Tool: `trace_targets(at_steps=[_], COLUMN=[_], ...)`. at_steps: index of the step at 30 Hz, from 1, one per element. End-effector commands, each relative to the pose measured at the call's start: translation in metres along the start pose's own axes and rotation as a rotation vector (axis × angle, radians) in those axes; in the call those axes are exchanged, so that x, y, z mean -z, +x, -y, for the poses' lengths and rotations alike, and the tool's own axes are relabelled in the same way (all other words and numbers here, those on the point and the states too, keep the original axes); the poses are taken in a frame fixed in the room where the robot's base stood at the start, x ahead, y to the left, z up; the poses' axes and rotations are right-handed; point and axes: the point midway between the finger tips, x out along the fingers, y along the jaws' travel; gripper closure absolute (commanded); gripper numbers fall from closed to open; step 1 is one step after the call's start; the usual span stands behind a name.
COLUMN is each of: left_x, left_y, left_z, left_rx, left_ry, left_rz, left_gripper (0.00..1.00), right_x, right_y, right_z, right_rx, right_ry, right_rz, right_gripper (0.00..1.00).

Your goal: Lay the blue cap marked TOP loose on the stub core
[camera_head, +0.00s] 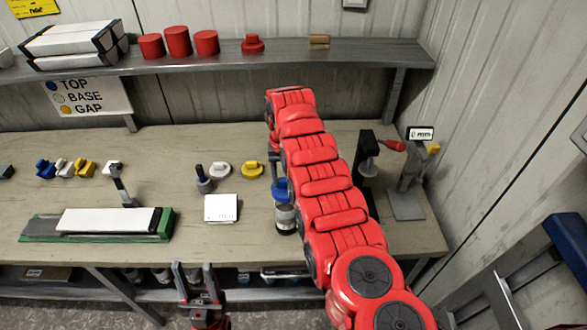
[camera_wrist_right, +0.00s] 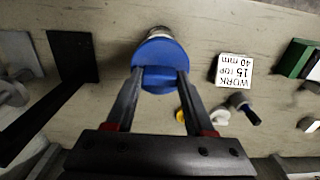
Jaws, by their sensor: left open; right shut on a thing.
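The blue cap (camera_wrist_right: 155,52) is between the fingers of my right gripper (camera_wrist_right: 158,75), which is shut on it. In the head view the blue cap (camera_head: 279,187) is right above the upright stub core (camera_head: 286,219), partly hidden by my red right arm. In the wrist view a bit of the core (camera_wrist_right: 159,32) shows past the cap's edge. I cannot tell whether the cap touches the core, and no TOP mark is readable on it. My left gripper (camera_head: 194,267) is open and empty, low in front of the bench edge.
A white card (camera_head: 221,208) lies left of the core, with white (camera_head: 219,169) and yellow caps (camera_head: 252,169) behind it. A long white core box on a green tray (camera_head: 40,228) is at left. A black stand (camera_head: 366,170) is at right. Red caps (camera_head: 178,41) sit on the shelf.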

Motion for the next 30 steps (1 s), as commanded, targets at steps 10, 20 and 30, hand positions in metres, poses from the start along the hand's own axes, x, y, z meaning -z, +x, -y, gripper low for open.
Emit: trace_targets(at_steps=[10, 20, 30], left_x=[-0.002, -0.004, -0.004], left_y=[-0.009, -0.026, -0.026], left_z=[-0.001, -0.001, -0.001], left_rx=[0.0, 0.0, 0.0], left_ry=[0.0, 0.0, 0.0], left_rz=[0.0, 0.0, 0.0], left_gripper=[0.5, 0.5, 0.5], right_x=[-0.001, 0.0, 0.0], right_y=[0.026, 0.05, 0.05], right_z=[0.0, 0.001, 0.001], right_rx=[0.0, 0.001, 0.001], right_ry=[0.0, 0.0, 0.0], right_rz=[0.005, 0.0, 0.0], right_gripper=[0.99, 0.99, 0.99])
